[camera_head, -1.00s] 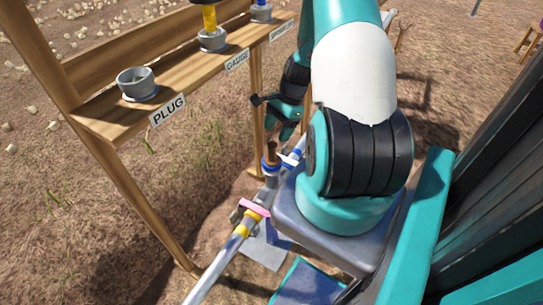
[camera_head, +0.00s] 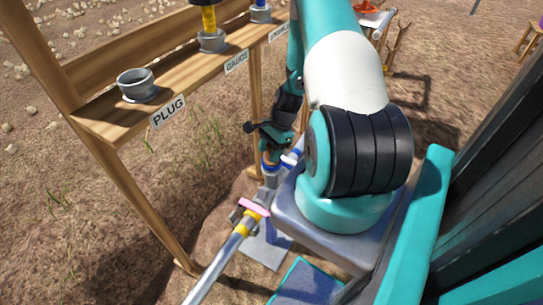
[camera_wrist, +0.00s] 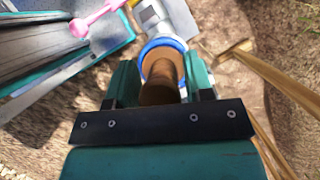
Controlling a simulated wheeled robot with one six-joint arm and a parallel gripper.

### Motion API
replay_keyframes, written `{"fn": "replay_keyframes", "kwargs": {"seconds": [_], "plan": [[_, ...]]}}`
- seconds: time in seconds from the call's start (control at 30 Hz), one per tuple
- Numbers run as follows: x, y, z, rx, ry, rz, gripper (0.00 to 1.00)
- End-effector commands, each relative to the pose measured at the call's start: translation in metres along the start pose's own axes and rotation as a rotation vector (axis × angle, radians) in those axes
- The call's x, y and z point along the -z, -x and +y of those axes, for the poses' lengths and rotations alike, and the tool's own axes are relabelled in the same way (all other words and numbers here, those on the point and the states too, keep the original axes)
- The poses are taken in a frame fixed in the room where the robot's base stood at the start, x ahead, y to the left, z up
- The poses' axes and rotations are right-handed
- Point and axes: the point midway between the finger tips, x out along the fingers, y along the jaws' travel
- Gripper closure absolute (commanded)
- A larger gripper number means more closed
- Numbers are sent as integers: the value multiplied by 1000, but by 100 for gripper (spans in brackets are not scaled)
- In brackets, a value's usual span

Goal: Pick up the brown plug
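The brown plug (camera_wrist: 161,78) stands in the blue-ringed end of a grey pipe fitting (camera_wrist: 160,44) in the wrist view. My gripper (camera_wrist: 161,72) has one teal finger on each side of the plug. The fingers are apart, and I cannot tell whether either touches it. In the head view my gripper (camera_head: 271,147) is low over the same pipe fitting (camera_head: 270,178), left of my arm's base. It hides most of the plug there.
A wooden shelf stands at the left with an empty grey cup (camera_head: 137,84) above the PLUG label (camera_head: 168,112). A yellow-topped item (camera_head: 209,20) stands by the GAUGE label (camera_head: 237,62). A pink handle (camera_head: 253,207) and a pipe (camera_head: 220,265) lie below the fitting.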

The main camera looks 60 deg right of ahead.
Motion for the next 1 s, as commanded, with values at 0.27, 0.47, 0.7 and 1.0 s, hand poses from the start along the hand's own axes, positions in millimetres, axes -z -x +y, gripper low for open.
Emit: {"fn": "replay_keyframes", "kwargs": {"seconds": [0.27, 0.47, 0.7, 1.0], "plan": [[0, 0, 0, 0, 0, 0, 93], [-1, 2, 0, 0, 0, 0, 93], [-9, 23, -1, 3, 1, 2, 93], [-39, 97, -2, 7, 3, 4, 93]]}}
